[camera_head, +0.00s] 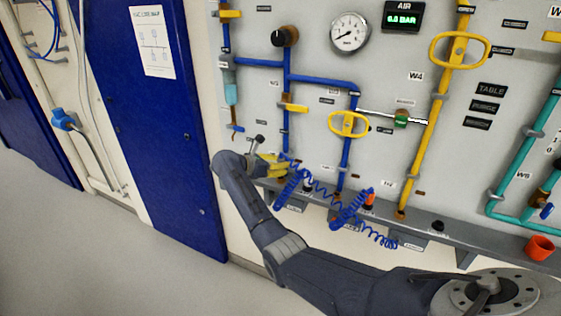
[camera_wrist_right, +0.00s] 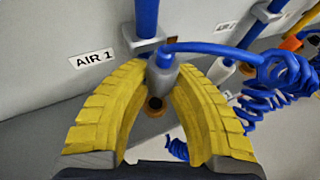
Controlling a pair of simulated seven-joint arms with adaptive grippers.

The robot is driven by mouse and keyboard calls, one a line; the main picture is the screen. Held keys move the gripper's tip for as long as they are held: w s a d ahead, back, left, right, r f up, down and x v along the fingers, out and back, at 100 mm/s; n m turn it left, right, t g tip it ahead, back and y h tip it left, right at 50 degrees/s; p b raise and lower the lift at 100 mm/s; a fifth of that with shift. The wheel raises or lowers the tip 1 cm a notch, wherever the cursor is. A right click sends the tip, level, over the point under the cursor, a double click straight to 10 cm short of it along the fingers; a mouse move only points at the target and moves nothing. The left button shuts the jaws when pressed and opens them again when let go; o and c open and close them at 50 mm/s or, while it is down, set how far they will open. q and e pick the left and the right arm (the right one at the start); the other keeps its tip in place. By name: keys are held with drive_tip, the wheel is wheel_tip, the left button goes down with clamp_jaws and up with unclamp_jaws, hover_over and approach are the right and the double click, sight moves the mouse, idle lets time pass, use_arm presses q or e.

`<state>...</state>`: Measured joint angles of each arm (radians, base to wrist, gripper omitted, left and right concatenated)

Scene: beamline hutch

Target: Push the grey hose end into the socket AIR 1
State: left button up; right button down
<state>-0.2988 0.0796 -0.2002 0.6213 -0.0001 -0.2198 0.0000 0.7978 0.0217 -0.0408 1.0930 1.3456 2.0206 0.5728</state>
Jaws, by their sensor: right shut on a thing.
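My right gripper (camera_head: 272,165) is at the panel's lower left in the head view. In the right wrist view its yellow fingers (camera_wrist_right: 163,70) are shut on the grey hose end (camera_wrist_right: 160,75), with a blue coiled hose leading off to the right. The AIR 1 label (camera_wrist_right: 92,58) is on the panel to the left of the fingers. A brass round part (camera_wrist_right: 154,106) shows just below the hose end, between the fingers; I cannot tell whether it is the socket or part of the hose end. My left gripper is not in view.
The blue coiled hose (camera_head: 320,188) hangs along the ledge (camera_head: 420,237) close to my right gripper. Blue pipes and a yellow valve handle (camera_head: 348,124) stand out from the panel above. The floor at left is clear.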

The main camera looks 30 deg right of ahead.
sight(280, 177)
drive_tip(key=shift+f, duration=1.6)
drive_tip(key=shift+f, duration=0.4)
idle(0.6)
drive_tip(key=shift+r, duration=1.5)
drive_tip(key=shift+f, duration=0.2)
drive_tip(key=shift+f, duration=0.9)
drive_tip(key=shift+f, duration=0.55)
idle(0.5)
drive_tip(key=shift+r, duration=0.25)
drive_tip(key=shift+r, duration=1.4)
